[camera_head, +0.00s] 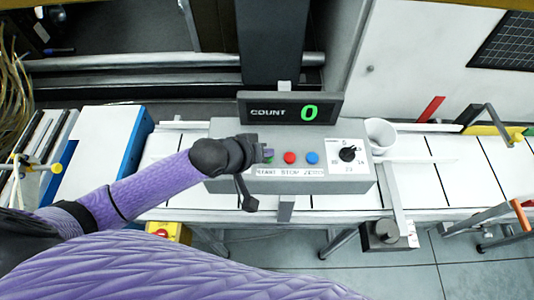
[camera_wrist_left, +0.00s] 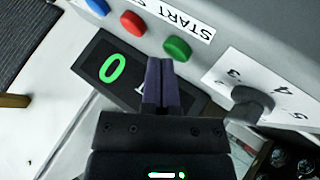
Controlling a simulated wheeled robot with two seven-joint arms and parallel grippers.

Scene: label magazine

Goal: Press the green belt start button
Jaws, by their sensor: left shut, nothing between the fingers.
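The green button (camera_head: 269,154) is the leftmost of the three coloured buttons on the grey control box (camera_head: 222,130). My right gripper is not in view.
The red button (camera_head: 290,157) and blue button (camera_head: 312,157) sit right of the green one, then a black dial (camera_head: 348,153). A count display (camera_head: 290,110) above reads 0. The belt (camera_head: 430,180) runs to the right.

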